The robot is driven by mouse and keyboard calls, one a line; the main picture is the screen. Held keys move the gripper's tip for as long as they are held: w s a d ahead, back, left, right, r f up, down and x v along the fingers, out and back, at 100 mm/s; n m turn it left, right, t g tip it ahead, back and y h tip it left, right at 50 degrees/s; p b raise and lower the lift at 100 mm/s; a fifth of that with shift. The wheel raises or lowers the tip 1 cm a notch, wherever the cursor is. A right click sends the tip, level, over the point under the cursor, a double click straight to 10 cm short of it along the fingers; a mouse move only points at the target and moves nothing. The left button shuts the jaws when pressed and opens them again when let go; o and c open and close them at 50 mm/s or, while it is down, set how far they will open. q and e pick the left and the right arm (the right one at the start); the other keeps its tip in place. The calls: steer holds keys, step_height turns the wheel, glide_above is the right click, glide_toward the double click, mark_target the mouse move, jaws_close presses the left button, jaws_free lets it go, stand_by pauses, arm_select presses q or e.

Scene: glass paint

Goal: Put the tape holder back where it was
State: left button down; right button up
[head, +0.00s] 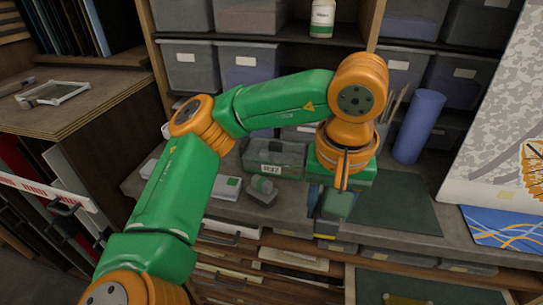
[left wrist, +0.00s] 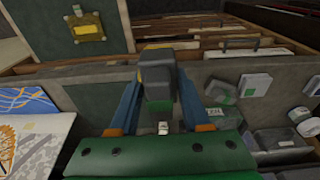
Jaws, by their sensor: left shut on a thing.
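My left gripper (head: 333,212) points down over the worktop, in front of the dark green mat. In the left wrist view, its two blue fingers (left wrist: 158,88) are shut on a dark grey rounded block with a yellow part, seemingly the tape holder (left wrist: 156,70). In the head view, my gripper and arm hide most of the held thing; whether it touches the worktop is unclear. My right gripper is not in view.
A clear green-edged box (head: 274,158) labelled 1237 stands behind the grey holder. White-and-green boxes (head: 226,187) lie to its left. The dark green mat (head: 400,215) looks bare. A blue roll (head: 418,127) stands at the back right. Open drawers (head: 300,262) lie below the front edge.

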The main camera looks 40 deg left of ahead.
arm_select(q)
steer(key=shift+s+a+r, duration=0.45)
steer(key=shift+r, duration=0.2)
steer(key=shift+w+a, duration=0.2)
steer(key=shift+a, duration=0.1)
steer(key=w+a+f, duration=0.4)
steer(key=w+a, duration=0.1)
steer(key=w, duration=0.1)
glide_above(303, 203)
steer(key=s+d, duration=0.1)
steer(key=f, duration=0.4)
steer(key=shift+s+d+f+b, duration=0.1)
steer(key=shift+s+f+b, duration=0.1)
steer(key=shift+f+b, duration=0.1)
steer(key=shift+w+a+f+p, duration=0.35)
steer(key=shift+w+a+f, duration=0.2)
steer(key=shift+a+f, duration=0.15)
step_height(303, 203, down, 2)
steer(key=shift+d+f+p, duration=0.15)
steer(key=shift+p, duration=0.75)
steer(key=shift+f+b, duration=0.3)
steer(key=shift+f, duration=0.2)
steer(key=shift+c, duration=1.8)
jaws_free()
